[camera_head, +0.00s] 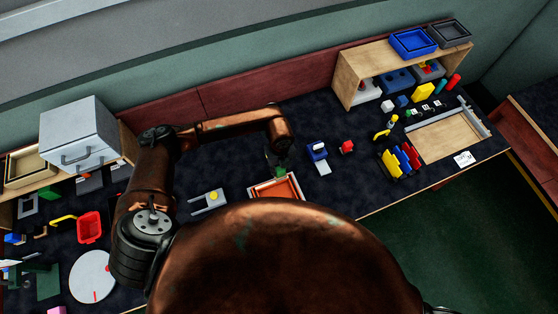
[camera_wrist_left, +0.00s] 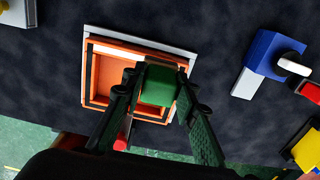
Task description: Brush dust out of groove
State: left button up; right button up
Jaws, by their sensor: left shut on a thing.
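An orange-framed tray (camera_wrist_left: 140,51) with a pale outer border and a recessed middle lies on the dark table. It also shows in the head view (camera_head: 262,190), partly hidden by my body. My left gripper (camera_wrist_left: 160,98) is shut on a green block-like thing (camera_wrist_left: 159,83), which may be the brush head. The gripper holds it over the right part of the tray; I cannot tell whether it touches. A red piece (camera_wrist_left: 123,132) shows beside the left finger. I cannot make out dust or the groove clearly. My right gripper is not in view.
A wooden shelf (camera_head: 350,87) stands back right. Dark tabletop behind the tray is clear.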

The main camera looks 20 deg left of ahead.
pick_arm(q)
notch_tip(320, 180, up, 3)
jog(key=shift+d+f+p, duration=0.15)
jog(key=shift+p, duration=0.6)
jog(key=shift+r+p, duration=0.75)
jog(key=shift+r, duration=0.5)
